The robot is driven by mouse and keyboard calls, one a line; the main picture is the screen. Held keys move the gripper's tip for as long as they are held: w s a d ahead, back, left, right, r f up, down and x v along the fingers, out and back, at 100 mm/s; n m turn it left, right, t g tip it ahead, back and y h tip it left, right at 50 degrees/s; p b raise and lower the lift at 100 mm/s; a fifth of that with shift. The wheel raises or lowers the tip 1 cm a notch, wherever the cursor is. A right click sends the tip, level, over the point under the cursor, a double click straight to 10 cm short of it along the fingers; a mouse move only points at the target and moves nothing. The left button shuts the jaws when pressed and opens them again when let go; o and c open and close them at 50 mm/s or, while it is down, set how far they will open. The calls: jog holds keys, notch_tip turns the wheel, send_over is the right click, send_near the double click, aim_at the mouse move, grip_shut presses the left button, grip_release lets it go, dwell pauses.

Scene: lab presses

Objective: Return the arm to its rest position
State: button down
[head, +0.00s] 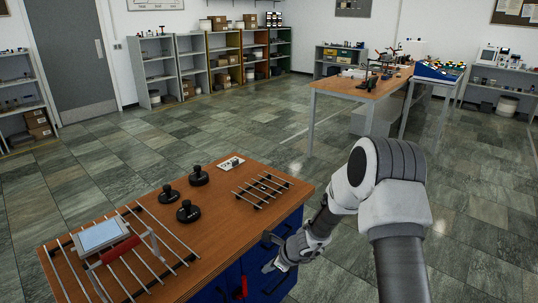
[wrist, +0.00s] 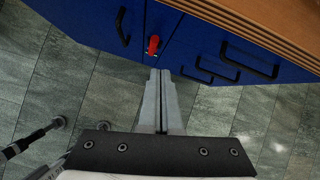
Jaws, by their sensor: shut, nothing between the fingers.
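My arm reaches in from the lower right of the head view and bends down to my gripper (head: 268,266), beside the blue cabinet under the wooden worktop (head: 215,215). In the wrist view my gripper (wrist: 158,72) has its two grey fingers together, with nothing between them. The fingertips point at the blue cabinet front (wrist: 190,42), just below a red handle or tag (wrist: 153,45) in the picture. I cannot tell whether they touch the cabinet.
On the worktop stand several black knobbed pieces (head: 187,211), a wire rack (head: 262,190) and a larger rack with a grey-framed screen device (head: 100,236) and red bar. Black handles (wrist: 250,62) stick out from the cabinet. Tiled floor (head: 330,220) is open behind.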

jog(key=s+d+r+n, duration=0.1)
jog(key=s+r+n, duration=0.25)
jog(key=r, duration=0.55)
jog(key=s+d+r+n+p, duration=0.1)
jog(key=s+r+n, duration=0.3)
jog(key=r, duration=0.5)
jog(key=s+r+n, duration=0.3)
jog(key=r+n, duration=0.3)
jog(key=r, duration=0.3)
jog(key=s+d+r+n+h, duration=0.2)
jog(key=s+d+r+n, duration=0.1)
jog(key=s, duration=0.3)
jog(key=s+d+r+n+t+h+p, duration=0.1)
jog(key=s+d+r+n, duration=0.2)
jog(key=s+d, duration=0.2)
jog(key=s+d+r+n+h, duration=0.2)
jog(key=s+d+r+n, duration=0.1)
jog(key=s, duration=0.5)
jog(key=shift+s+d+r+n+t+h, duration=0.3)
jog(key=shift+s+d+r+n, duration=0.05)
jog(key=shift+d, duration=0.3)
